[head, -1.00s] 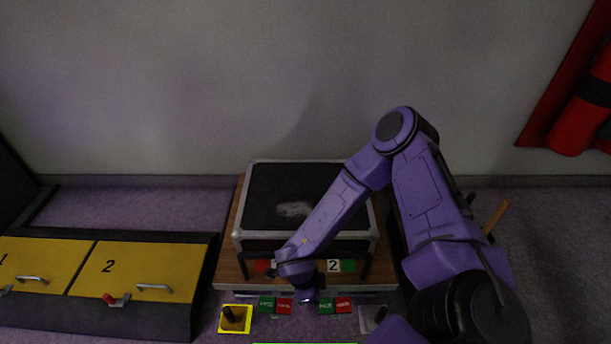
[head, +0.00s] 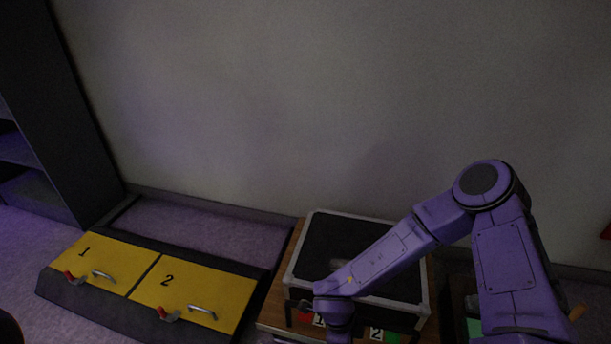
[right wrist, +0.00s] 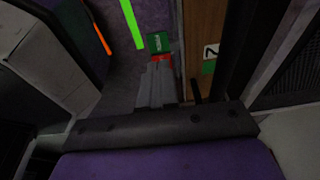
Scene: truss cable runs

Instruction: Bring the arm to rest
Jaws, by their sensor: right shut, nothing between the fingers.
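My right arm is purple and reaches in from the right in the head view, bent at the elbow, its forearm slanting down to the left over the black case (head: 375,250). Its wrist ends at the case's front edge; the fingers are below the picture there. In the right wrist view my right gripper (right wrist: 158,82) shows its grey fingers together, with nothing between them. My left gripper is not in view.
The case sits on a wooden board (head: 272,315) with numbered labels along its front. To the left is a dark cable ramp with yellow lids, lid 1 (head: 107,262) and lid 2 (head: 185,290). A dark shelf (head: 50,110) stands at far left. A plain wall is behind.

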